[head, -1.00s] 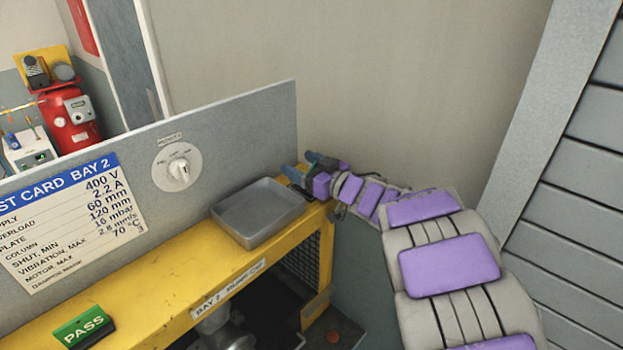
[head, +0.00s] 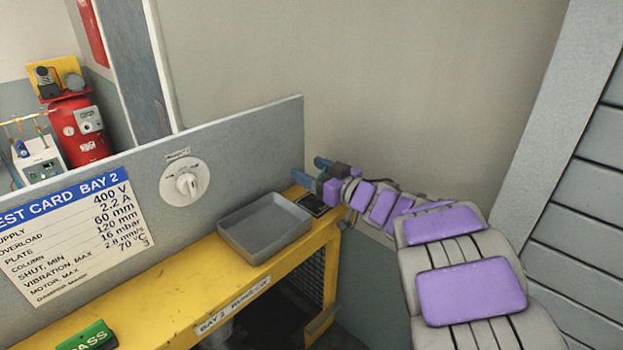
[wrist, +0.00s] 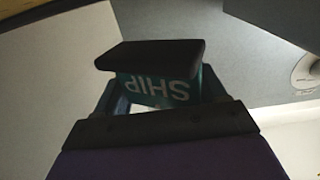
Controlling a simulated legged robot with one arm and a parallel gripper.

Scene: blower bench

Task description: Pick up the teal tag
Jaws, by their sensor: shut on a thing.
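The teal tag (wrist: 165,88) shows in the wrist view with white "SHIP" lettering upside down. It sits between the fingers of my gripper (wrist: 158,90), which is shut on it; the dark finger parts cover some of it. In the head view my gripper (head: 311,173) is above the right end of the yellow bench (head: 190,285), near the end of the grey panel. I cannot make out the tag in the head view.
A grey tray (head: 264,227) stands on the bench left of my gripper. A dark plate (head: 312,205) lies on the bench just below it. A green PASS block (head: 88,338) is at the front left. The grey panel (head: 240,150) with a dial (head: 186,183) stands behind.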

